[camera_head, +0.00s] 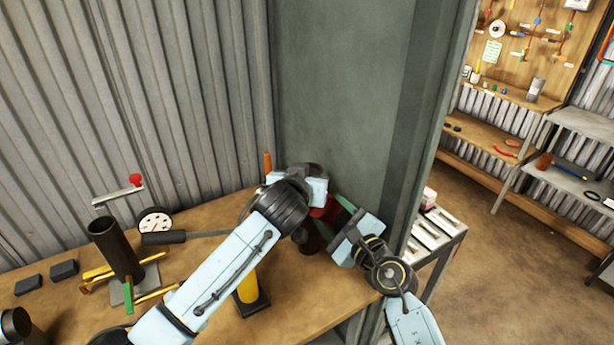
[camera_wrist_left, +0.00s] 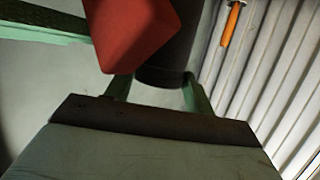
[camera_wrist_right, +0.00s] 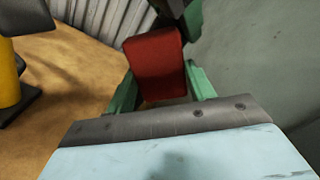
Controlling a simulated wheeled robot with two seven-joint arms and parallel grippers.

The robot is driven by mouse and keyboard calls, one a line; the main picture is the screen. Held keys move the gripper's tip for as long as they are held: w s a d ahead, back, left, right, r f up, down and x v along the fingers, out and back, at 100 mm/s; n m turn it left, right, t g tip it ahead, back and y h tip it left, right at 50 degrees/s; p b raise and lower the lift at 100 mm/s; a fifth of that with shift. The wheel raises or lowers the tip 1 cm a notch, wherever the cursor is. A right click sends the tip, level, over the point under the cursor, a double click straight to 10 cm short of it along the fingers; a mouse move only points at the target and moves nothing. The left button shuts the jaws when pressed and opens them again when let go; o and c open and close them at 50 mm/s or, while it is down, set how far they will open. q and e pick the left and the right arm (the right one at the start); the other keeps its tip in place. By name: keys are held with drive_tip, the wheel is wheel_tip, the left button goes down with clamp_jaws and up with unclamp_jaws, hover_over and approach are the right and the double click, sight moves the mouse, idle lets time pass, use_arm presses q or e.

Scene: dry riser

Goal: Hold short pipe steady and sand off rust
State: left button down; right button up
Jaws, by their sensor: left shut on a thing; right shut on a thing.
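My left gripper shows in the left wrist view (camera_wrist_left: 155,90), with green fingers on both sides of a dark short pipe (camera_wrist_left: 163,72), shut on it. In the head view the left arm hides most of its fingers, and a dark part of the pipe (camera_head: 309,240) shows below. My right gripper (camera_head: 338,212) is shut on a red block (camera_head: 324,207) beside the pipe. In the right wrist view the red block (camera_wrist_right: 155,62) sits between the green fingers, close to the dark pipe. I cannot tell whether block and pipe touch, nor see rust.
A wide dark tube (camera_head: 115,246) stands upright at the bench's left, near a round gauge (camera_head: 155,221). A yellow post (camera_head: 247,289) on a black base stands near my left arm. Black blocks (camera_head: 28,285) lie far left. A green-grey column (camera_head: 345,90) rises behind the grippers.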

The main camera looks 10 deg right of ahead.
drive_tip(key=shift+s+d+f, duration=0.25)
drive_tip(key=shift+s+f, duration=0.5)
drive_tip(key=shift+x, duration=1.7)
idle(0.4)
